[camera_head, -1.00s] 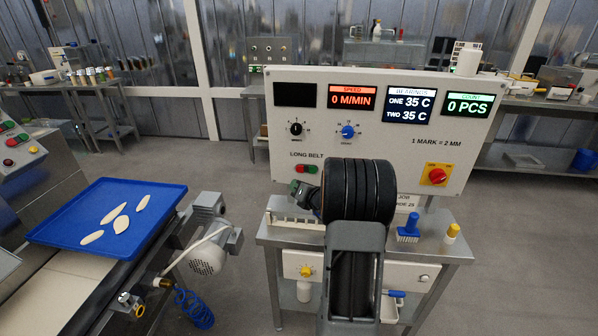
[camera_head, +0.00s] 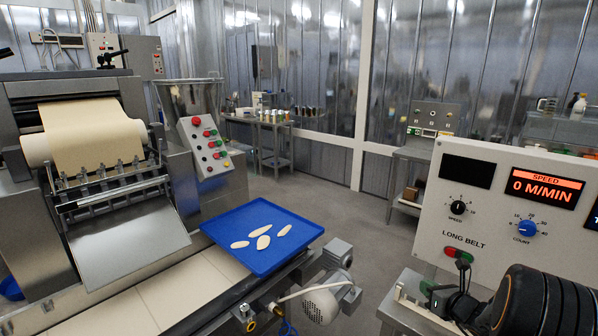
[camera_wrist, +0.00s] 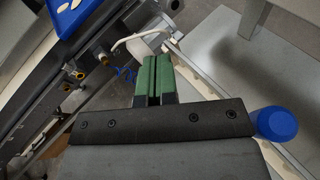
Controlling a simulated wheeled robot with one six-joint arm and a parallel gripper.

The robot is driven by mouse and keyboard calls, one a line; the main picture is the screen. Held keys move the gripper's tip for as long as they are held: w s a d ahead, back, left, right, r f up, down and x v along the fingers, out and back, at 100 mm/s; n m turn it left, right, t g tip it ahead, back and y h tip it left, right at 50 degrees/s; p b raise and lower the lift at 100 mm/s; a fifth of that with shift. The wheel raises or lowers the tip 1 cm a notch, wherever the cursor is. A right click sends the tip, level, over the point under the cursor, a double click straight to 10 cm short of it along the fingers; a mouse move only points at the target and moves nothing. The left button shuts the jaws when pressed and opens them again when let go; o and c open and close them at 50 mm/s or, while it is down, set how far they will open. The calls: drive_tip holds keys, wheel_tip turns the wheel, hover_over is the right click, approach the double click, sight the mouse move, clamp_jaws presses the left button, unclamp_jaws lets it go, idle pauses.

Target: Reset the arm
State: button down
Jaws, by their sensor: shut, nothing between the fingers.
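My gripper shows in the wrist view with its two green fingers (camera_wrist: 152,78) pressed together and nothing between them. Below the fingers in that view are the belt frame and a grey motor (camera_wrist: 145,47). In the head view my dark, ribbed arm stands at the lower right, in front of the control panel (camera_head: 471,222). The gripper end is small and dark there, left of the arm, and its fingers cannot be made out.
A blue tray (camera_head: 219,231) with several pale dough pieces lies on the belt at centre. A dough-sheet machine (camera_head: 127,218) stands at left. A motor (camera_head: 322,303) juts out beside the belt. A blue knob-like object (camera_wrist: 275,123) is close to the gripper's right. Open floor lies behind.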

drive_tip(key=s+a+n+g+y, duration=0.3)
drive_tip(key=s+a+n+g, duration=0.7)
drive_tip(key=a+n, duration=0.65)
drive_tip(key=s+a+r+n+h+p, duration=0.1)
drive_tip(key=s+a+r+n+h, duration=0.1)
drive_tip(key=s+r+n, duration=0.3)
drive_tip(key=s+a+r+n+h+p, duration=0.1)
drive_tip(key=s+a+r+n+h, duration=0.2)
drive_tip(key=n, duration=1)
drive_tip(key=s+r+h, duration=0.1)
drive_tip(key=s, duration=0.2)
drive_tip(key=shift+r+n+h+p, duration=0.3)
drive_tip(key=shift+r+n+p, duration=0.05)
drive_tip(key=shift+r, duration=0.05)
drive_tip(key=shift+s, duration=0.1)
